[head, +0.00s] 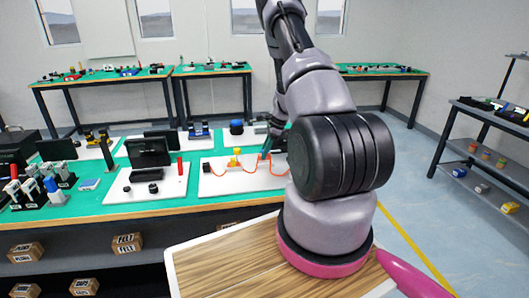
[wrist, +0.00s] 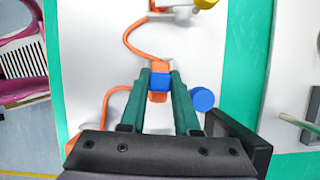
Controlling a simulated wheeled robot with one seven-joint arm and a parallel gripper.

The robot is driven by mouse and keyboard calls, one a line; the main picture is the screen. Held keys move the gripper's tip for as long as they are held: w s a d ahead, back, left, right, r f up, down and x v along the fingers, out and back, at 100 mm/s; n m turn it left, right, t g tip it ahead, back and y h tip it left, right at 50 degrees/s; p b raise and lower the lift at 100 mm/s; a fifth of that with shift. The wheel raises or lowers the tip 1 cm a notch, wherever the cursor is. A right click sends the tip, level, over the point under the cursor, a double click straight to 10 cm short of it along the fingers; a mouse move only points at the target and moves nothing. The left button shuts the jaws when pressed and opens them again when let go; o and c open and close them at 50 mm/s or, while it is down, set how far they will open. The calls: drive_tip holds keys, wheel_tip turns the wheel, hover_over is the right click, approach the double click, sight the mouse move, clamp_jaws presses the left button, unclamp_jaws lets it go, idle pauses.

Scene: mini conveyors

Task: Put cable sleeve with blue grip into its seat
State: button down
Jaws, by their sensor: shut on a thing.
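The cable sleeve's blue grip (wrist: 160,81) is between the tips of my gripper (wrist: 160,76) in the wrist view, with orange parts of the sleeve showing above and below it. My gripper is shut on this grip. An orange cable (wrist: 130,38) curves away from the sleeve over the white board (wrist: 85,60). In the head view the orange cable (head: 222,171) runs over the white board (head: 215,187), and my gripper (head: 266,153) is above its right part. The sleeve is too small to make out there. I cannot tell which part is the seat.
A blue round part (wrist: 203,99) is just right of the sleeve. A yellow part (head: 236,155) stands on the board. A second white board (head: 120,198) with a black device (head: 148,152) is to the left. The green bench top (head: 100,207) has some bare room in front.

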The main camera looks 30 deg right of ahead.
drive_tip(key=shift+f, duration=0.2)
idle(0.5)
drive_tip(key=shift+f, duration=1)
drive_tip(key=c, duration=0.6)
unclamp_jaws()
drive_tip(key=shift+o, duration=0.2)
drive_tip(key=v, duration=1.1)
drive_tip(key=shift+w+a, duration=0.1)
drive_tip(key=shift+a, duration=0.05)
drive_tip(key=s+a+r+n+t, duration=0.1)
drive_tip(key=s+a+r+n, duration=0.2)
drive_tip(key=r, duration=0.6)
drive_tip(key=s+a+r+n, duration=0.2)
drive_tip(key=a+r, duration=0.4)
drive_tip(key=r, duration=0.2)
drive_tip(key=s+a+r+n+t, duration=0.1)
drive_tip(key=s+a+r+n, duration=0.2)
drive_tip(key=r, duration=0.6)
drive_tip(key=s+a+r+n+t, duration=0.1)
drive_tip(key=s+a+r+n, duration=0.2)
drive_tip(key=s, duration=0.4)
drive_tip(key=s+a+r+n+t+h, duration=0.1)
drive_tip(key=s+a+r+n, duration=0.2)
drive_tip(key=s, duration=0.4)
drive_tip(key=s+a+r+n+t+h, duration=0.1)
drive_tip(key=s+a+r+n, duration=0.2)
drive_tip(key=s, duration=0.4)
drive_tip(key=shift+a+r+n+t, duration=0.3)
drive_tip(key=shift+a+r+n, duration=0.1)
drive_tip(key=shift+a+r, duration=0.5)
